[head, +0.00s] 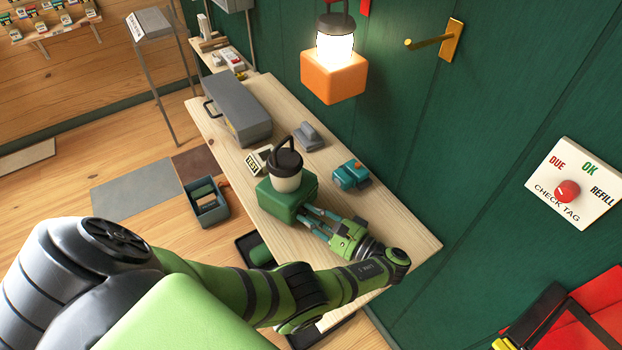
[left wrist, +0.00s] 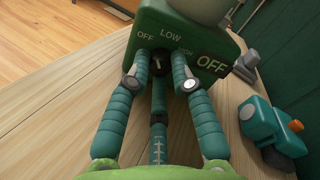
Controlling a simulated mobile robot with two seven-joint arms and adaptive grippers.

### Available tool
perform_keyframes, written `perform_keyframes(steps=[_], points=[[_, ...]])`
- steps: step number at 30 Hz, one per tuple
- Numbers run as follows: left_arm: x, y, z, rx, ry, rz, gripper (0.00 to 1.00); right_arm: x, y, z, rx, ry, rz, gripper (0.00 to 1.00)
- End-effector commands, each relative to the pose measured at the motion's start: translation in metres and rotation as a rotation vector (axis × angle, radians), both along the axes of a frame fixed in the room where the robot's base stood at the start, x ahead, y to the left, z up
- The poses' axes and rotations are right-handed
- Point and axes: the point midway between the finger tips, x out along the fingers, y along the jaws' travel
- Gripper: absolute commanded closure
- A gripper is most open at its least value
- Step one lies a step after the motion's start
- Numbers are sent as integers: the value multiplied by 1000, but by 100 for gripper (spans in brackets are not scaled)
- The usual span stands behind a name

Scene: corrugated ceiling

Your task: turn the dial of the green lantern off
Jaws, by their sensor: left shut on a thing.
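The green lantern (head: 287,205) stands upright on the wooden bench (head: 400,228), with a black cap and a pale globe that does not glow. In the left wrist view its green front (left wrist: 150,22) reads OFF, LOW and a partly hidden HIGH, with a larger OFF at lower right. My left gripper (head: 309,214) reaches it from the right side. In the left wrist view the teal fingers of the gripper (left wrist: 160,60) are shut on the small black dial (left wrist: 158,66). The dial's pale mark points roughly up towards LOW; the fingers partly hide it. My right gripper is out of view.
A lit orange lantern (head: 333,78) hangs on the green wall. A teal object (head: 351,175) stands on the bench close to my left gripper. A grey toolbox (head: 237,110) is farther back. A CHECK TAG panel (head: 588,165) with a red knob is at right.

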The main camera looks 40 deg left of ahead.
Motion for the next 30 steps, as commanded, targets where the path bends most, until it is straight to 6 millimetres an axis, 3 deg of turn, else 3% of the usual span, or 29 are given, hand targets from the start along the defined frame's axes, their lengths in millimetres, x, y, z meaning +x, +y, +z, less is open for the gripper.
perform_keyframes(steps=[7,16,26,27,28,30], points=[[0,1,-1,1,-53,2,100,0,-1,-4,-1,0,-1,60],[0,1,-2,-4,-412,2,100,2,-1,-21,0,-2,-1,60],[0,1,0,-3,-450,2,100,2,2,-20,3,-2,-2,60],[0,1,0,-3,-449,2,69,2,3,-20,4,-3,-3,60],[0,1,0,-3,-449,2,57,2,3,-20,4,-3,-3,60],[0,1,0,-3,-449,2,53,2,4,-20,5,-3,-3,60]])
